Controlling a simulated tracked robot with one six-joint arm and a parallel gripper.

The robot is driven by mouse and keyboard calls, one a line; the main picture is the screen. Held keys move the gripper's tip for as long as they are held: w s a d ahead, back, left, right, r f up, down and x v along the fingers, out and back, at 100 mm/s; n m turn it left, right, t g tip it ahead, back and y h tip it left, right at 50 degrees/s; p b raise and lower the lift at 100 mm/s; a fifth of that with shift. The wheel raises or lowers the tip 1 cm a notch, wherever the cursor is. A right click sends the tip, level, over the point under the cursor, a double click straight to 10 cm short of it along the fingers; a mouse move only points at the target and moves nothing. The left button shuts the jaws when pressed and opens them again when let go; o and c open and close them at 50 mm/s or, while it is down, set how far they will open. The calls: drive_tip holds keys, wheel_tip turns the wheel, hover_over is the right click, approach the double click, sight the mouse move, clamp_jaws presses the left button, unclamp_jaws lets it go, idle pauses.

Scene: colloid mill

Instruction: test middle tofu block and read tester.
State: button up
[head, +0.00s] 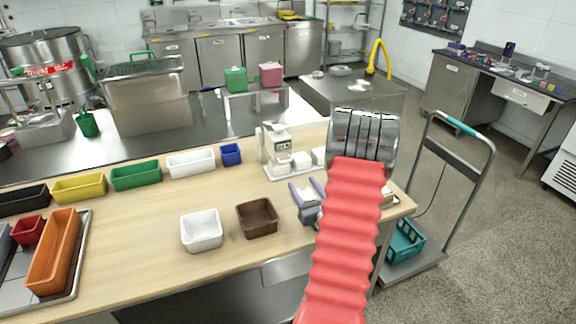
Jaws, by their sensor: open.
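Three white tofu blocks stand in a row on a pale tray (285,177) on the wooden table. The middle tofu block (301,161) sits between the left block (282,168) and the right block (318,156), which is close to my gripper's edge in the picture. The tester seems to be the cream upright device (277,146) just behind the left block; its reading is too small to make out. My gripper (364,118) is metal, at the end of my red-sleeved arm, right of the blocks in the picture. It is open, with nothing visibly held.
A white bin (201,230), a brown bin (257,217) and a grey-purple holder (305,202) stand in front of the blocks. Several coloured bins line the table's back left. A trolley (412,268) stands beyond the right edge. Bare wood (140,240) lies at centre left.

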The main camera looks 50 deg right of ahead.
drive_tip(key=x, duration=1.3)
drive_tip(key=shift+w+d, duration=0.15)
drive_tip(key=shift+w, duration=0.2)
drive_tip(key=shift+c, duration=0.6)
